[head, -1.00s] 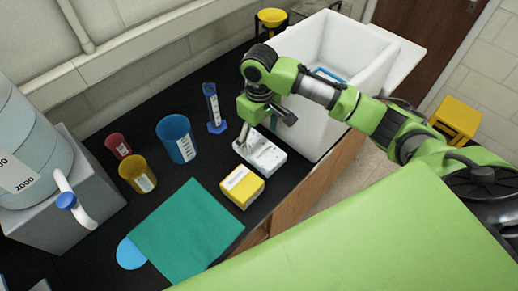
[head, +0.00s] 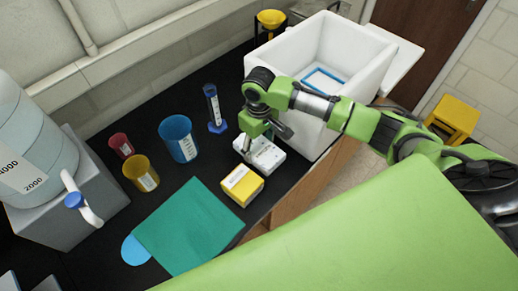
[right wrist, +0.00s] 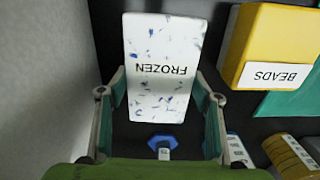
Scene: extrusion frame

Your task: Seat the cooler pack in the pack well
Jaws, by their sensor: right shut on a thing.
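The white cooler pack (head: 265,157) lies on the black bench. In the right wrist view the pack (right wrist: 162,45) reads FROZEN and has blue flecks. My right gripper (head: 249,149) is at the pack's left end in the head view. In the right wrist view its two fingers (right wrist: 161,95) stand on either side of the pack, shut on it. The blue rectangular outline of the pack well (head: 323,80) shows on the floor inside the white cooler box (head: 292,50). My left gripper is not in view.
A yellow BEADS pack (head: 242,185) lies close beside the white pack. A blue-based cylinder (head: 213,108), a blue beaker (head: 178,139), yellow and red cups (head: 141,173) and a green mat (head: 188,226) are to the left. The cooler wall rises right of the gripper.

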